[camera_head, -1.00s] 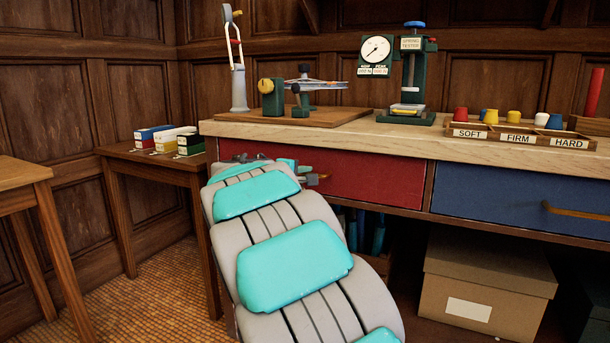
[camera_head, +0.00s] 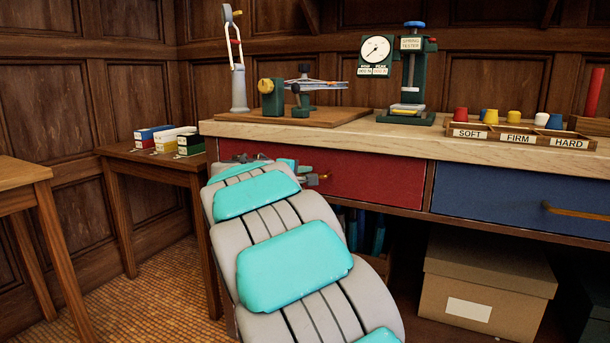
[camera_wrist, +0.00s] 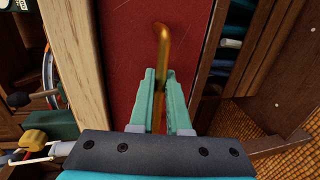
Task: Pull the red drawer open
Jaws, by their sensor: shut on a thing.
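The red drawer (camera_head: 375,178) is set under the bench top, left of a blue drawer, and its front looks flush with the bench. Its brass handle (camera_wrist: 163,45) shows in the wrist view, running down between my fingers. My gripper (camera_wrist: 160,78) has teal fingers and is shut on the handle, close to the red front (camera_wrist: 120,60). In the head view my arm covers the left part of the drawer, and only a small end of the handle (camera_head: 323,177) shows beside my gripper.
The blue drawer (camera_head: 520,195) has its own brass handle. A spring tester (camera_head: 411,75) and a labelled cup rack (camera_head: 520,136) stand on the bench top (camera_head: 350,137). A cardboard box (camera_head: 484,285) sits below. A side table (camera_head: 155,153) with small boxes stands left of my arm.

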